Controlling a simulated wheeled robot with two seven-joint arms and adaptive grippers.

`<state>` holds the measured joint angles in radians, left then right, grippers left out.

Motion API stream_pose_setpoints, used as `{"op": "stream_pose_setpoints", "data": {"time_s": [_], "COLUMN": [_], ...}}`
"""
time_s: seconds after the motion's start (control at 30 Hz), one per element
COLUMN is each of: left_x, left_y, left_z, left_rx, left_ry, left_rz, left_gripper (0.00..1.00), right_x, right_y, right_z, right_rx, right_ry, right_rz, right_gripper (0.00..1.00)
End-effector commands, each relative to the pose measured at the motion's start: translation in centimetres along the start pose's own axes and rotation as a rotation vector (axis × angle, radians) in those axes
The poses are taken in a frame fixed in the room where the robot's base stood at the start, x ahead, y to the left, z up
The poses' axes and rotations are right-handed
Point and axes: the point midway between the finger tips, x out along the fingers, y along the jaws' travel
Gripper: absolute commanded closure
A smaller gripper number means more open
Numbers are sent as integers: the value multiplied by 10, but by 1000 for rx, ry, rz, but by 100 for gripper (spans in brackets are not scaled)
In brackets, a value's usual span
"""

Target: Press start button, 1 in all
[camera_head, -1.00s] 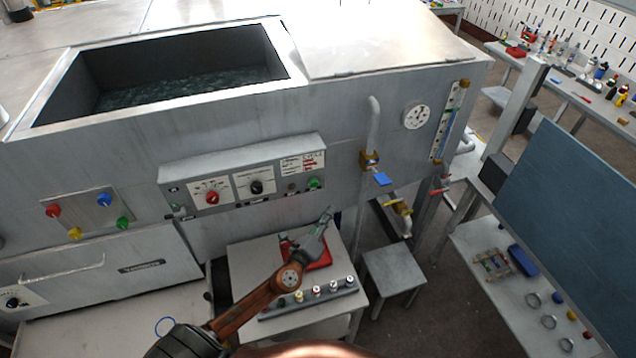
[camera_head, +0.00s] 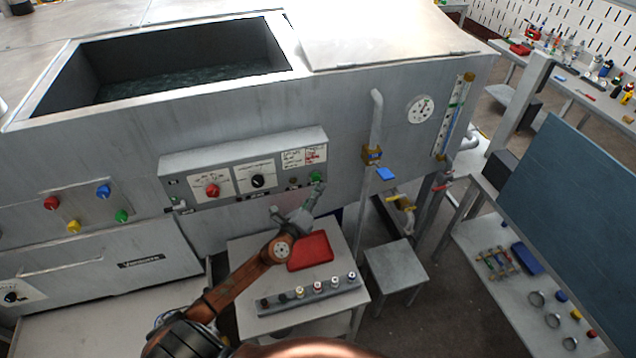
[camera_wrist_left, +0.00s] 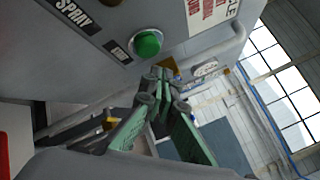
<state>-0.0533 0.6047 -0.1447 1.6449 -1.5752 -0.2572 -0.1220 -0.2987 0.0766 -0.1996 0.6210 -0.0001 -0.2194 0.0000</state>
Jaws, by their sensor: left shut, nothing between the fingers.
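The green start button (camera_head: 314,177) sits at the right end of the grey control panel (camera_head: 235,190) on the machine's front. In the left wrist view the round green button (camera_wrist_left: 147,43) shows beside dark label plates. My left gripper (camera_head: 319,190) is shut and empty, with its fingertips just below the green button in the head view. In the left wrist view the closed fingers (camera_wrist_left: 160,75) are below and to the right of the button, and a gap shows between them in the picture. My right gripper is not in view.
The panel also has a red knob (camera_head: 212,190) and a black knob (camera_head: 257,181). A blue valve handle (camera_head: 386,174) sticks out at the right. Below is a small table with a red tray (camera_head: 310,251) and a strip of several small cylinders (camera_head: 318,288).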

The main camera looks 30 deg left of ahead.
Motion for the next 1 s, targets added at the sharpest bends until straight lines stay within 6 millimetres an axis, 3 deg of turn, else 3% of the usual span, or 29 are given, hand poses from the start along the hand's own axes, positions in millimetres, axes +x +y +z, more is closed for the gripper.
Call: {"op": "stream_pose_setpoints", "data": {"time_s": [1.0], "left_x": [6], "left_y": [4], "left_z": [5], "left_rx": [0], "left_ry": [0], "left_rz": [-1], "left_gripper": [100], "right_x": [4], "right_y": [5], "right_z": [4], "right_rx": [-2], "right_ry": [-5], "right_rz": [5], "right_gripper": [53]}}
